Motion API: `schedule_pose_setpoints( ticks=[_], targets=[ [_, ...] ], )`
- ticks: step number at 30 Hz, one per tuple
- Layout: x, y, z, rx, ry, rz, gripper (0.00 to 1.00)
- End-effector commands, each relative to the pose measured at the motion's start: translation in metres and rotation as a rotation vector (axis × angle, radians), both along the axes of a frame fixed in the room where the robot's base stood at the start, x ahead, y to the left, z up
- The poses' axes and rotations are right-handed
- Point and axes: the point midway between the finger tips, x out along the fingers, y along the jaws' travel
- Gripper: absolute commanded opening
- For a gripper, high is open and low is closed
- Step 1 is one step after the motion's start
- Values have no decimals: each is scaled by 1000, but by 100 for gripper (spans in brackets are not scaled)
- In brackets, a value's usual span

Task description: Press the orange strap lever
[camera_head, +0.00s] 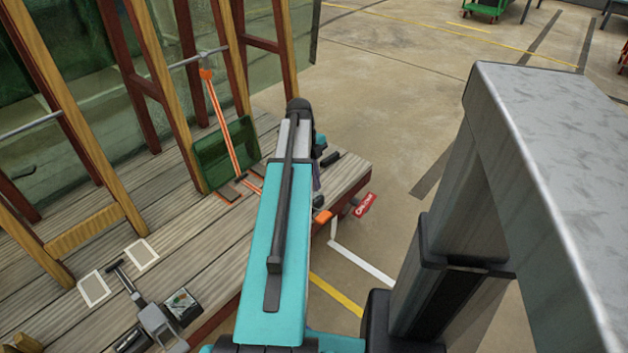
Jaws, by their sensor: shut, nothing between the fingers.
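An orange lever (323,216) shows at the right edge of the wooden deck, beside a red tag (364,205) with white lettering. An orange strap (222,122) runs down over a green panel (226,153) to the deck; my arm hides where it leads. My teal arm reaches forward across the deck edge. The end of my gripper (318,201) is small and dark, just above the orange lever in the picture, and mostly hidden by my arm. It looks shut and empty. I cannot tell whether it touches the lever.
Wooden frames (150,75) holding glass sheets stand on the deck (190,245) at left. A grey clamp-like tool (155,320) lies at bottom left near two pale squares. The concrete floor (400,90) beyond the deck is clear; a green cart (485,8) stands far off.

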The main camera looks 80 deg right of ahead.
Motion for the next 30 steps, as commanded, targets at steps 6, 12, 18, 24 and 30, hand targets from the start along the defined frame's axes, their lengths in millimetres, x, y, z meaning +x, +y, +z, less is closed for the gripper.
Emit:
schedule_pose_setpoints(
  ticks=[6,12,18,24,30],
  targets=[
    [-7,5,-33,1,0,0,0],
    [-12,8,-61,2,0,1,0],
    [-18,11,-87,1,1,2,0],
    [-22,13,-105,0,0,2,0],
    [-23,13,-109,0,0,2,0]
  ],
)
